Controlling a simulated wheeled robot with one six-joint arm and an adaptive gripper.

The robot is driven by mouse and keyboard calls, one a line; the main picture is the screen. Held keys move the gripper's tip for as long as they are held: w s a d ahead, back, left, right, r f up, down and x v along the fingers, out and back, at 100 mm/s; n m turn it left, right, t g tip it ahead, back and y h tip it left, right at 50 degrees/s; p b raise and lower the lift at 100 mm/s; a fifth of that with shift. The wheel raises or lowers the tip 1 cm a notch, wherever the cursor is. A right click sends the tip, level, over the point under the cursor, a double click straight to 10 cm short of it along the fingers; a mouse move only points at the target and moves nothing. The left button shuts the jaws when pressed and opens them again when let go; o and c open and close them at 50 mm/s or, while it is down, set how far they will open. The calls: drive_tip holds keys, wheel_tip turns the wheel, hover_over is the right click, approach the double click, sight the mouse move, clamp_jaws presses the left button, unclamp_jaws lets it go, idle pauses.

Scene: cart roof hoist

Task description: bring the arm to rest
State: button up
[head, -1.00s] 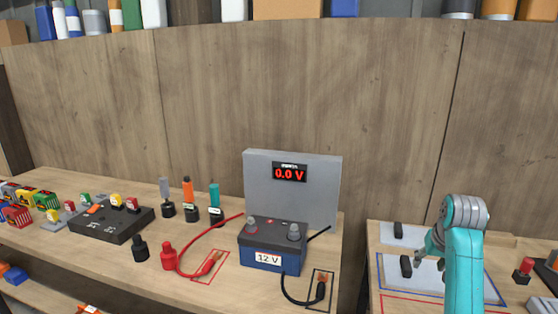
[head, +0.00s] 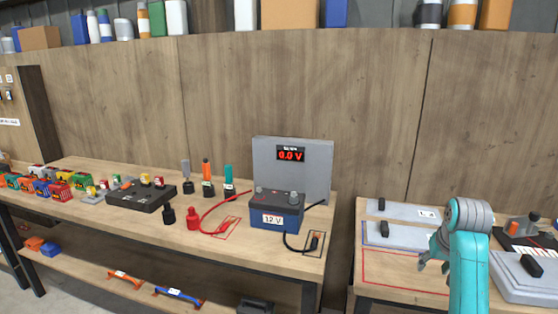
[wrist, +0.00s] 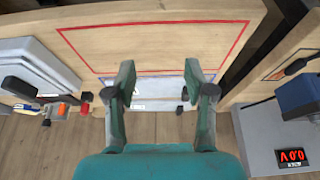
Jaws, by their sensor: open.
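My gripper (head: 434,264) hangs over the right-hand workbench in the head view, in front of a red outlined area (head: 400,276). In the wrist view my gripper (wrist: 159,82) has its two fingers wide apart with nothing between them. The wrist view shows the red outline (wrist: 155,24) on the bare bench top ahead of the fingers. A pale panel with a black handle (head: 392,235) lies in a blue outline behind, partly hidden by my arm in the head view.
A 12 V battery (head: 277,212) and a 0.0 V display panel (head: 292,165) stand on the left bench, with red and black clamps. A grey panel with a black handle (head: 522,282) lies at the right. A gap separates the two benches.

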drive_tip(key=s+a+f+t, duration=0.1)
drive_tip(key=s+a+f, duration=0.2)
drive_tip(key=f, duration=0.4)
drive_tip(key=s+a+f, duration=0.2)
drive_tip(key=f, duration=0.5)
drive_tip(key=s+a+f+t, duration=0.1)
drive_tip(key=s+a+f, duration=0.2)
drive_tip(key=f, duration=0.3)
drive_tip(key=s+a+f+t, duration=0.1)
drive_tip(key=s+a+f, duration=0.15)
drive_tip(key=s, duration=0.25)
drive_tip(key=s+a+f+n+t, duration=0.1)
drive_tip(key=s+a+f, duration=0.1)
drive_tip(key=s+f, duration=0.25)
drive_tip(key=s+a+f+t, duration=0.1)
drive_tip(key=s+a+f, duration=0.2)
drive_tip(key=s, duration=0.3)
drive_tip(key=s+a+n+t, duration=0.1)
drive_tip(key=s+a+t, duration=0.15)
drive_tip(key=s, duration=0.75)
drive_tip(key=s+a+r+t, duration=0.1)
drive_tip(key=s+a+r, duration=0.1)
drive_tip(key=s+r, duration=0.6)
drive_tip(key=s+a+r+n+t+y, duration=0.1)
drive_tip(key=s+a+r+t, duration=0.1)
drive_tip(key=s+r, duration=0.7)
drive_tip(key=s, duration=0.6)
drive_tip(key=shift+a, duration=0.3)
